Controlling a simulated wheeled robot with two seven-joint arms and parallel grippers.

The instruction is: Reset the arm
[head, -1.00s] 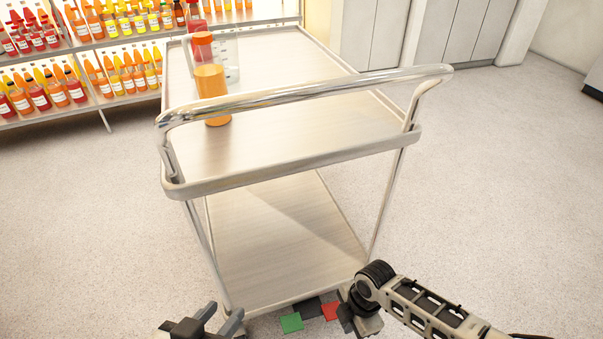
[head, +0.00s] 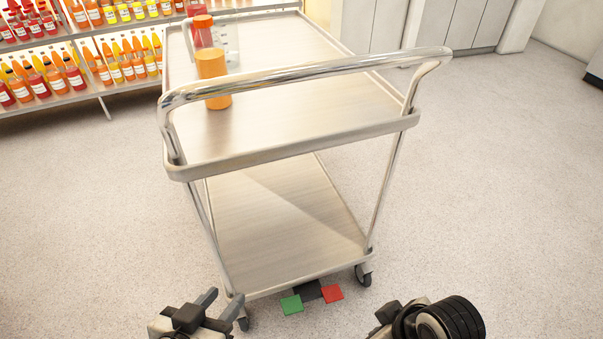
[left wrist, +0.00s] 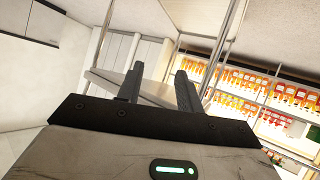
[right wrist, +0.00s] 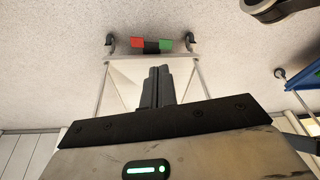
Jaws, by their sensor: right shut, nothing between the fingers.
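My left gripper (head: 225,296) is at the bottom of the head view, in front of the cart's near left wheel, holding nothing. In the left wrist view its two fingers (left wrist: 157,70) stand clearly apart, with only background between them. My right arm's dark joint shows at the bottom right of the head view, but its fingers cannot be made out there. In the right wrist view my right gripper's fingers (right wrist: 159,68) are pressed together and empty. Both grippers appear clear of the cart (head: 290,120).
Green and red squares (head: 331,293) lie by a black piece under the cart's front edge. Bottle shelves (head: 85,85) stand back left. Floor on the right is clear.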

